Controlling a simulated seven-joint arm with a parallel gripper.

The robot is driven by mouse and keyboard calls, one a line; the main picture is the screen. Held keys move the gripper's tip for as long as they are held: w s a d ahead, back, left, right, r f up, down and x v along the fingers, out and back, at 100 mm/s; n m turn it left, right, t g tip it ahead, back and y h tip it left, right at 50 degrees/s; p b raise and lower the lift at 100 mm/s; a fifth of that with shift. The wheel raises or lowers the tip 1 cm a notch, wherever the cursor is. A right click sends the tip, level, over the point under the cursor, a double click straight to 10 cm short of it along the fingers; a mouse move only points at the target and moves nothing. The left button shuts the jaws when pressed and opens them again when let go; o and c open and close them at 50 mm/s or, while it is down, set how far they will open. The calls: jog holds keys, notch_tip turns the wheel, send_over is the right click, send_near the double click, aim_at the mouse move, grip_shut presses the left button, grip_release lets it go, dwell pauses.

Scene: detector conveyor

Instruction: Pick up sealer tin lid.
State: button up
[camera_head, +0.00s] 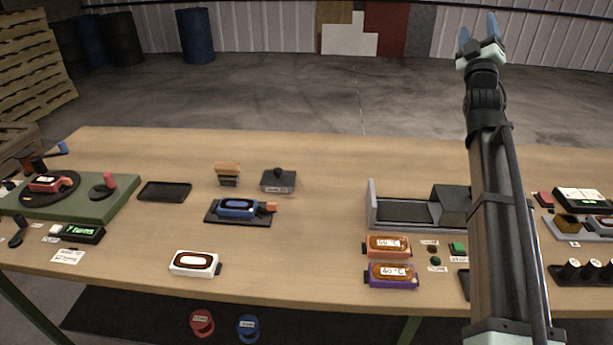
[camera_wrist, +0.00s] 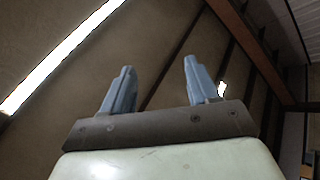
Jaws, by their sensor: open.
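A grey square tin (camera_head: 270,187) stands near the middle of the table, with a small label on its front that is too small to read. A flat dark lid with a round black knob (camera_head: 278,173) sits on top of it; this looks most like the sealer tin lid, but I cannot be sure. My gripper (camera_head: 478,27) is raised high at the upper right, far from the tin, with blue fingers pointing up. In the wrist view my gripper (camera_wrist: 158,82) is open and empty, facing the ceiling. The tin is not in the wrist view.
A blue device on a black tray (camera_head: 250,219) lies just in front of the tin, and a wooden-topped block (camera_head: 228,170) stands left. A grey conveyor-like fixture (camera_head: 373,210) stands right. An empty black tray (camera_head: 164,191) lies left. Bare tabletop (camera_head: 325,175) lies right of the tin.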

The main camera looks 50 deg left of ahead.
jog(key=s+a+r+n+g+y, duration=0.1)
jog(key=s+a+r+g, duration=0.1)
jog(key=s+a+r, duration=0.3)
jog(key=s+a+n+g+y, duration=0.1)
jog(key=s+a, duration=0.2)
jog(key=a, duration=0.5)
jog(key=s+a+f+m+g+h, duration=0.15)
jog(key=a+f+g+h, duration=0.25)
jog(key=a+f, duration=0.6)
jog(key=s+a+f+g+h, duration=0.3)
jog(key=a+f+g, duration=0.2)
jog(key=a+f, duration=0.45)
jog(key=g+h, duration=0.8)
jog(key=h, duration=0.3)
send_over(278, 169)
notch_tip(278, 169, down, 17)
notch_tip(278, 169, down, 12)
jog(key=shift+f, duration=0.15)
